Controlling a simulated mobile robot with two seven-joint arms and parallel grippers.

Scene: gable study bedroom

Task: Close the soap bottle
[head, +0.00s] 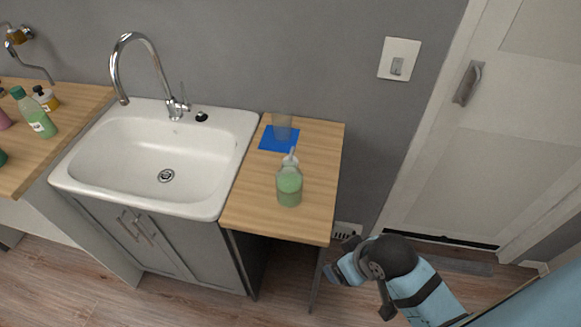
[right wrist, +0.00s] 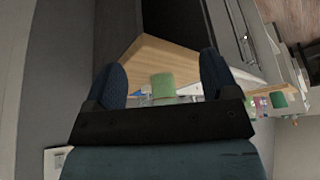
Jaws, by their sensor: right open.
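The soap bottle (head: 289,188), translucent with green liquid, stands upright on the wooden counter right of the sink. A pale, thin, slightly tilted piece (head: 291,154) rises from its neck; I cannot tell whether it is seated. My right gripper (head: 340,264) is lower right of the bottle, beyond the counter's edge, apart from it. In the right wrist view its fingers (right wrist: 163,80) are spread with nothing between them, and the green bottle (right wrist: 163,86) shows ahead in the gap. My left gripper is not in view.
A clear glass (head: 282,127) stands on a blue mat (head: 268,140) behind the bottle. The white sink (head: 130,165) with a tall faucet is to the left. More bottles (head: 38,115) stand on the far-left counter.

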